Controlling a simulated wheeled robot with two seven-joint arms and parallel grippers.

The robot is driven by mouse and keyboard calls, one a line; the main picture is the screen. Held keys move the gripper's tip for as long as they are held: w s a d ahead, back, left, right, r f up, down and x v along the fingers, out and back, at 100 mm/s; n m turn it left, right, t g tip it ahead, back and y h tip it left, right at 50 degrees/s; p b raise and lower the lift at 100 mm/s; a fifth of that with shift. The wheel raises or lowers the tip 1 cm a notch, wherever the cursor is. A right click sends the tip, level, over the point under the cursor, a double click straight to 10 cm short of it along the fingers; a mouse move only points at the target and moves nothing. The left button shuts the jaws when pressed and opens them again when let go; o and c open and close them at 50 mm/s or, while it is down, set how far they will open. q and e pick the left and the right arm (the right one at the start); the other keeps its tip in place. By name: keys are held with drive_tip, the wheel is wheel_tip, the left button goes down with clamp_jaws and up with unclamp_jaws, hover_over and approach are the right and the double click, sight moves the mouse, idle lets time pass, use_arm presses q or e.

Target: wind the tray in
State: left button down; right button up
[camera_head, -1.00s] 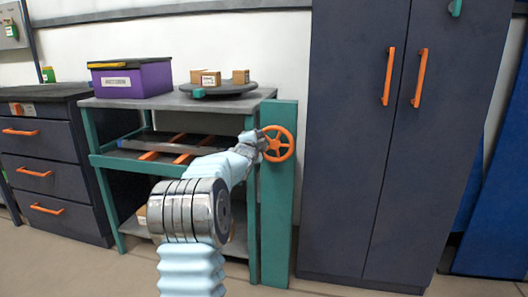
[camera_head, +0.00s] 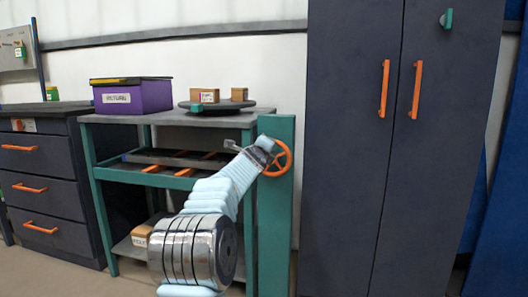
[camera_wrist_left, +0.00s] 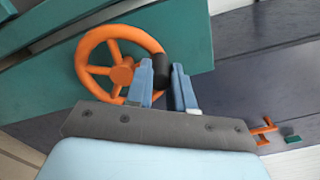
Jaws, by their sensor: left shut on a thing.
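The orange handwheel (camera_head: 284,160) sits on a teal post (camera_head: 277,215) at the right end of the bench. In the left wrist view the wheel (camera_wrist_left: 92,70) has a dark knob (camera_wrist_left: 162,69) on its rim. My left gripper (camera_head: 264,152) is at the wheel's upper left. Its two pale blue fingers (camera_wrist_left: 166,82) are shut on the knob, which shows between them. A flat grey tray (camera_head: 170,156) lies on the bench's middle level, over orange bars (camera_head: 158,168). My forearm covers part of that level. My right gripper is out of view.
The bench top (camera_head: 160,118) holds a purple bin (camera_head: 140,97) and a dark turntable (camera_head: 227,107) with small boxes. A dark drawer unit (camera_head: 35,165) stands at left. A tall dark cabinet (camera_head: 345,150) with orange handles stands close to the right of the post.

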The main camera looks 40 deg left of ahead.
use_arm(q)
drive_tip(key=shift+w+d+m, duration=0.2)
drive_tip(key=shift+d+m, duration=0.05)
drive_tip(key=shift+m, duration=0.15)
drive_tip(key=c, duration=1)
unclamp_jaws()
drive_tip(key=b+v, duration=0.5)
drive_tip(key=v, duration=0.8)
drive_tip(key=shift+s+d+b, duration=0.1)
drive_tip(key=shift+s+b, duration=0.3)
